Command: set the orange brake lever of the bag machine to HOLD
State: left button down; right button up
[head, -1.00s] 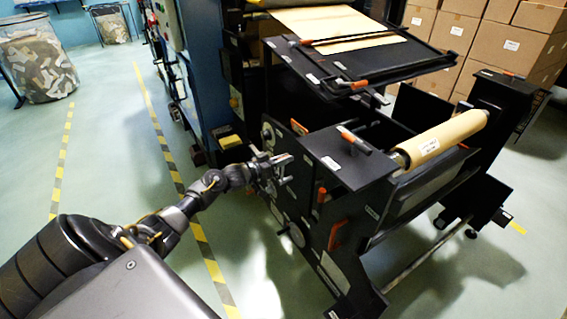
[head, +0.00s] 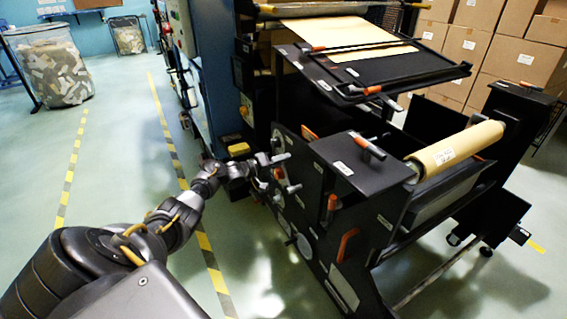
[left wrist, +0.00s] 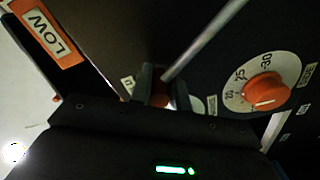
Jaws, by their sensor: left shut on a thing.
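My left gripper (head: 277,163) is at the near side panel of the black bag machine (head: 325,160). In the left wrist view its fingers (left wrist: 158,86) are shut on a small orange part (left wrist: 160,98), which seems to be the brake lever. The fingers hide most of it, so its setting cannot be read. A thin grey rod (left wrist: 205,40) runs up and right from beside the fingers. No HOLD mark is readable. My right gripper is not in view.
An orange knob on a numbered dial (left wrist: 265,92) is close right of the fingers. Other orange handles (head: 347,245) and a kraft roll (head: 455,150) are on the machine. Floor left of the machine is clear.

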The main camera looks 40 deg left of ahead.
pick_arm(q)
jog(key=shift+f, duration=0.2)
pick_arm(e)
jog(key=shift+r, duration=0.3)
pick_arm(q)
jog(key=c, duration=1.3)
grip_release()
jog(key=shift+c, duration=0.2)
jog(key=shift+r, duration=0.1)
jog(key=shift+a, duration=0.1)
